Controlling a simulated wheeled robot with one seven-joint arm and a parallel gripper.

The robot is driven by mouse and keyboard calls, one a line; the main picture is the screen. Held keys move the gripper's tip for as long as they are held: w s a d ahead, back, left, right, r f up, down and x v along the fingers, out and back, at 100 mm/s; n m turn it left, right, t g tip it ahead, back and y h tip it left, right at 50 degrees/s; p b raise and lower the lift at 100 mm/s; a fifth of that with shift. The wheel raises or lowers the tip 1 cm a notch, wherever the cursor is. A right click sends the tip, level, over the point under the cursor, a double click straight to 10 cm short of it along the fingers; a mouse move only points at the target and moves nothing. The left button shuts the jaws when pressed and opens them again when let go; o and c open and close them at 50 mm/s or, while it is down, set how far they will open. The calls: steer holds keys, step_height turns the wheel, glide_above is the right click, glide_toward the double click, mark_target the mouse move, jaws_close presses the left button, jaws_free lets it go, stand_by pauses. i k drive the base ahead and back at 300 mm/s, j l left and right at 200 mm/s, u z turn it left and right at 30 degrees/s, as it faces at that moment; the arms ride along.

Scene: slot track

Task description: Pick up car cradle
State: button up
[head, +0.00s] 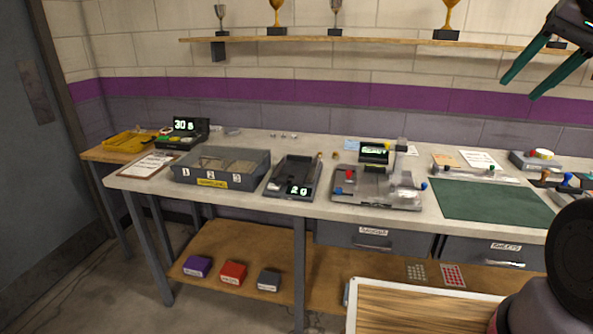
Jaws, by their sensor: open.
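My gripper (518,90) hangs at the top right, high in front of the wall and well above the workbench. Its two dark green fingers are spread apart, with nothing between them. I cannot pick out the car cradle with certainty. Small dark holders with coloured parts (568,181) sit at the right end of the bench, partly cut off by the frame edge and too small to identify. My gripper is apart from everything on the bench.
A trophy shelf (350,41) runs above. Small boxes (233,272) stand on the lower shelf.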

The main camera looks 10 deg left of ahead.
mark_target(295, 167)
steer(key=i+j+u, duration=0.25)
steer(key=u, duration=0.15)
steer(key=i+j+u, duration=0.45)
steer(key=i+u, duration=0.3)
steer(key=k, duration=0.1)
